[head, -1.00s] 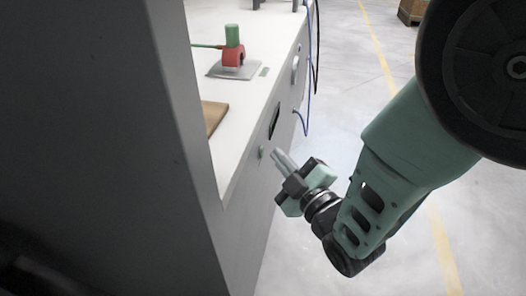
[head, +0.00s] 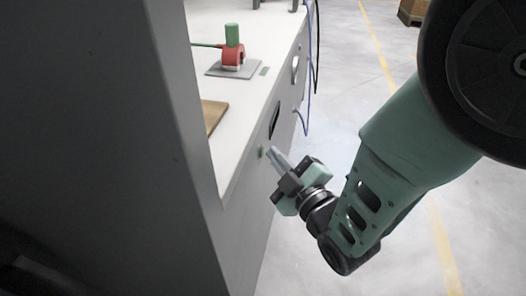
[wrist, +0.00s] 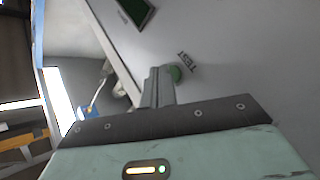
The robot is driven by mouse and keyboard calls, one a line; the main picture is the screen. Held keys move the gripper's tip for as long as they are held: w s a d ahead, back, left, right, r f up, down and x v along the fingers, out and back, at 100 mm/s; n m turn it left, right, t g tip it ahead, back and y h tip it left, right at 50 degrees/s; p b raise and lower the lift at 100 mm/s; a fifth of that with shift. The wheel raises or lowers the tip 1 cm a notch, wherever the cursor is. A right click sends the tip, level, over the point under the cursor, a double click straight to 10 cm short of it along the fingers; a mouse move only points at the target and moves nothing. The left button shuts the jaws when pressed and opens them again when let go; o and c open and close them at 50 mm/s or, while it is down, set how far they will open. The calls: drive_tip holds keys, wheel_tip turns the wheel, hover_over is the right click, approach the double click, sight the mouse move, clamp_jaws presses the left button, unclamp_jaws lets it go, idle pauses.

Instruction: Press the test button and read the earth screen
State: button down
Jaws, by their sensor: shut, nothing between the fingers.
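The green test button (head: 262,151) sits on the grey front panel of the bench. In the wrist view the button (wrist: 175,73) is beside the word TEST, just right of my fingertips. My gripper (head: 271,152) is shut and empty, its fingers pointing at the panel close to the button. I cannot tell whether the fingertips touch it. A dark screen (head: 275,121) is set in the panel beyond the button. In the wrist view the screen (wrist: 137,10) is dark green and cut off by the top edge, with no readable text.
On the white bench top (head: 240,115) stand a red clamp-like piece with a green cylinder (head: 233,50) on a grey plate and a brown board (head: 213,115). A dark grey wall (head: 110,130) fills the left. Blue cables (head: 308,90) hang at the panel's far end.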

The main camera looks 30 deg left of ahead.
drive_tip(key=shift+s+a, duration=0.1)
drive_tip(key=shift+a, duration=0.3)
idle(0.6)
drive_tip(key=shift+d, duration=0.15)
drive_tip(key=shift+w+d, duration=0.2)
drive_tip(key=shift+d, duration=0.45)
drive_tip(key=shift+w+d+b, duration=0.2)
drive_tip(key=shift+d, duration=0.6)
drive_tip(key=shift+w+d+b, duration=0.15)
drive_tip(key=shift+w+d, duration=0.05)
drive_tip(key=shift+d, duration=0.65)
drive_tip(key=shift+w+d+b, duration=0.2)
drive_tip(key=shift+d, duration=0.6)
